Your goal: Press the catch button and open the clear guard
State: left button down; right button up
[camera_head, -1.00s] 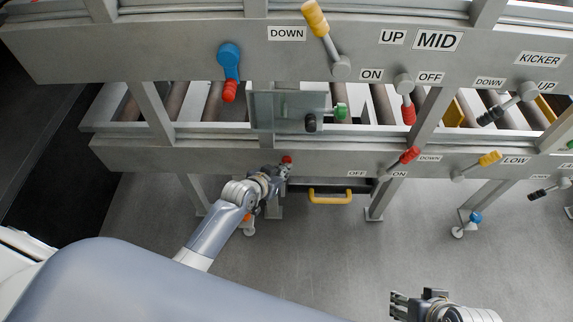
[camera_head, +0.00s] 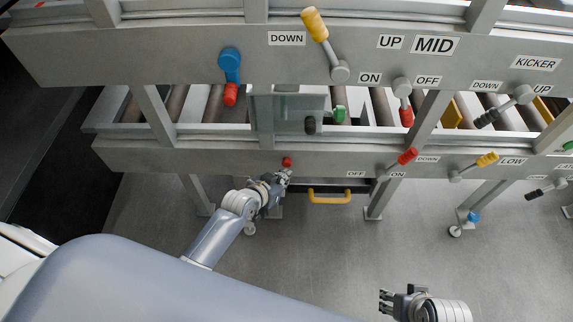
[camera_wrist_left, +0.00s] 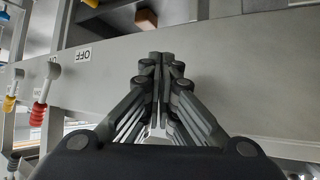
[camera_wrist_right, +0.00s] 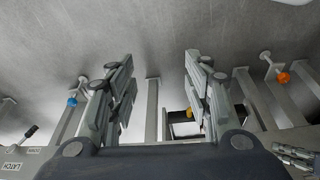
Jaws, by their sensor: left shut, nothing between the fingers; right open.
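The clear guard (camera_head: 292,109) is a greenish see-through panel over the middle bay of the frame, with a black knob (camera_head: 310,125) at its lower right. Whether it stands ajar is hard to tell. A red button (camera_head: 287,161) sits on the lower beam below it. My left gripper (camera_head: 286,174) is shut and empty, just below the red button, with a small gap seeming to show. In the left wrist view its closed fingertips (camera_wrist_left: 161,58) are in front of the grey beam; the button cannot be made out. My right gripper (camera_head: 384,302) is open and empty, away from the frame.
A green knob (camera_head: 340,113) is right of the guard, and a blue and red lever (camera_head: 230,72) left of it. A yellow handle (camera_head: 330,197) hangs below the beam. A red lever (camera_head: 406,157) sits right. Grey floor (camera_head: 320,255) is clear.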

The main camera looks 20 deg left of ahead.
jog(key=shift+w+f, duration=0.1)
jog(key=shift+f, duration=0.05)
pick_arm(q)
jog(key=shift+s, duration=0.15)
pick_arm(e)
jog(key=shift+r, duration=0.2)
pick_arm(q)
jog(key=s+p, duration=0.1)
jog(key=s, duration=0.1)
jog(key=s+d+p, duration=0.1)
jog(key=s+p, duration=0.1)
jog(key=s, duration=0.1)
jog(key=shift+s+d, duration=0.3)
jog(key=shift+d, duration=0.05)
pick_arm(e)
notch_tip(320, 180, down, 12)
jog(key=s, duration=0.1)
jog(key=shift+s+g, duration=0.3)
jog(key=shift+s, duration=0.05)
jog(key=shift+d, duration=0.1)
